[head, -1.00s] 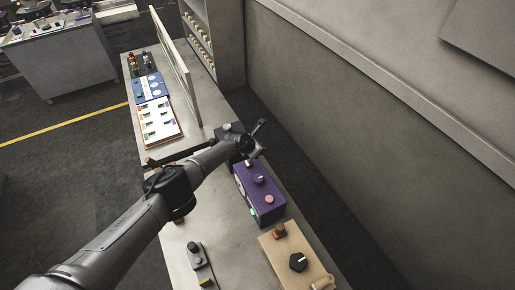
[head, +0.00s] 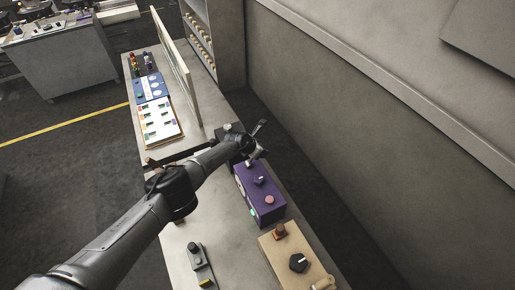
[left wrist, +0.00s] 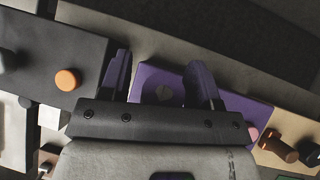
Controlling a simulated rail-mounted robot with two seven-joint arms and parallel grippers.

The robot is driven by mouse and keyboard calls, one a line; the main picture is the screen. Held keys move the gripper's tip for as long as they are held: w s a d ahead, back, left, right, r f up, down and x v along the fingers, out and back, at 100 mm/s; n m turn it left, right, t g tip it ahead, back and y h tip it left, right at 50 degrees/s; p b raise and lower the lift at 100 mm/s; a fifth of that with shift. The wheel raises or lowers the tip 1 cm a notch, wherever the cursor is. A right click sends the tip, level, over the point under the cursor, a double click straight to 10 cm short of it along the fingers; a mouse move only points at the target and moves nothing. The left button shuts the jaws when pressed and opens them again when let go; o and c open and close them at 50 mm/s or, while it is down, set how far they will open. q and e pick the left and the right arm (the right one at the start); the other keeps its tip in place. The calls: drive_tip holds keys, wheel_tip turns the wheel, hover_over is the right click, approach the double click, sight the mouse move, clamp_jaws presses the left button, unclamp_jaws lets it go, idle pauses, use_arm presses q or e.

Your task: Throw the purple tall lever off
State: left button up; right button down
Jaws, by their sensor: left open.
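A purple box (head: 262,206) stands on the bench, with a purple knob-like control (head: 258,180), a pink button (head: 269,199) and a green light on it. It also shows in the left wrist view (left wrist: 240,104), behind the fingers. My left gripper (head: 261,142) is over the far end of the purple box. In the left wrist view its two fingers (left wrist: 160,75) are spread apart, with a greyish round part of the box (left wrist: 164,92) showing between them. I cannot clearly make out a tall lever; the gripper may hide it. My right gripper is not in view.
A tan box (head: 284,258) with a black knob stands nearer on the bench. A dark box with an orange button (left wrist: 67,80) is beside the purple one. A grey switch unit (head: 200,264) lies to the left. A wall (head: 380,130) runs along the right.

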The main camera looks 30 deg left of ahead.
use_arm(q)
drive_tip(key=shift+s+a+r+p, duration=0.1)
drive_tip(key=shift+s+r+p, duration=0.1)
drive_tip(key=shift+r+p, duration=0.35)
drive_tip(key=p+v, duration=0.5)
drive_tip(key=p, duration=0.1)
drive_tip(key=shift+s+r, duration=0.15)
drive_tip(key=shift+r, duration=0.05)
drive_tip(key=p+v, duration=0.2)
drive_tip(key=v, duration=0.5)
drive_tip(key=shift+s, duration=0.25)
